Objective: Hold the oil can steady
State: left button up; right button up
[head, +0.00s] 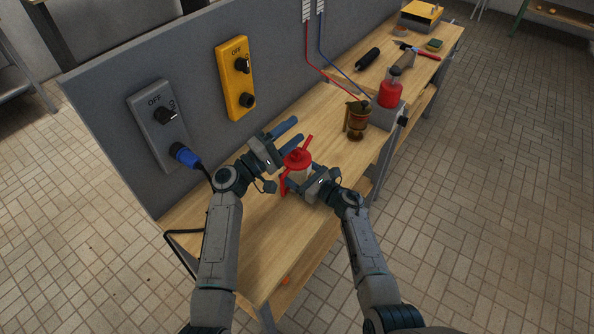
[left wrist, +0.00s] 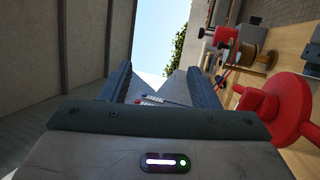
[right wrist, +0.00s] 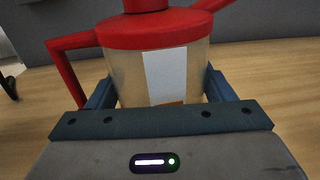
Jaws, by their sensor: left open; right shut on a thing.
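The oil can has a red lid, spout and handle and a clear body with a white label. In the head view its red top (head: 297,158) shows above the workbench, between my two grippers. In the right wrist view the can's body (right wrist: 130,75) stands between the fingers of my right gripper (right wrist: 160,95), which is shut on it. My left gripper (head: 284,133) is open and empty just left of and behind the can. In the left wrist view the red lid (left wrist: 272,108) shows at the right, outside the open fingers (left wrist: 165,85). The can's base is hidden.
A grey panel (head: 150,60) with a grey switch box (head: 160,122) and a yellow one (head: 235,78) borders the bench.

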aim_at(294, 152)
pick_arm(q)
jog(key=s+a+f+m+t+y, duration=0.1)
jog(key=s+a+m+t+y, duration=0.1)
jog(key=s+a+t, duration=0.3)
notch_tip(294, 152, down, 9)
jog(key=w+a+m+g, duration=0.25)
jog(key=m+g, duration=0.55)
jog(key=m, duration=0.9)
jog(key=x, duration=1)
jog(key=shift+d+r, duration=0.2)
jog(key=shift+d, duration=0.1)
